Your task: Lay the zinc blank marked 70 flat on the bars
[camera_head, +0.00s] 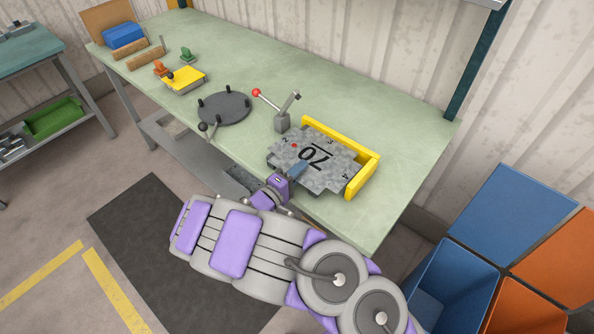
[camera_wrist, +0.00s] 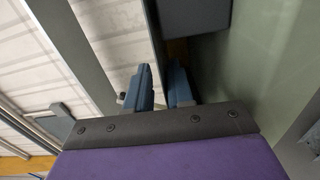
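The zinc blank marked 70 (camera_head: 337,174) is a mottled grey plate with notched corners, at the right front of the bench. It looks about level, inside a yellow L-shaped stop (camera_head: 368,172). My gripper (camera_head: 299,168) reaches in at its front edge, with one blue finger across its top. In the wrist view the two fingers (camera_wrist: 161,88) stand either side of a thin grey strip, which looks like the blank edge-on. The gripper appears shut on it. The bars are hidden beneath the blank; I cannot tell whether it touches them.
A lever with a red knob (camera_head: 256,92) stands just left of the blank. Further left are a round dark plate with pegs (camera_head: 226,108) and a yellow plate (camera_head: 183,78). Blue (camera_head: 510,215) and orange bins stand right of the bench.

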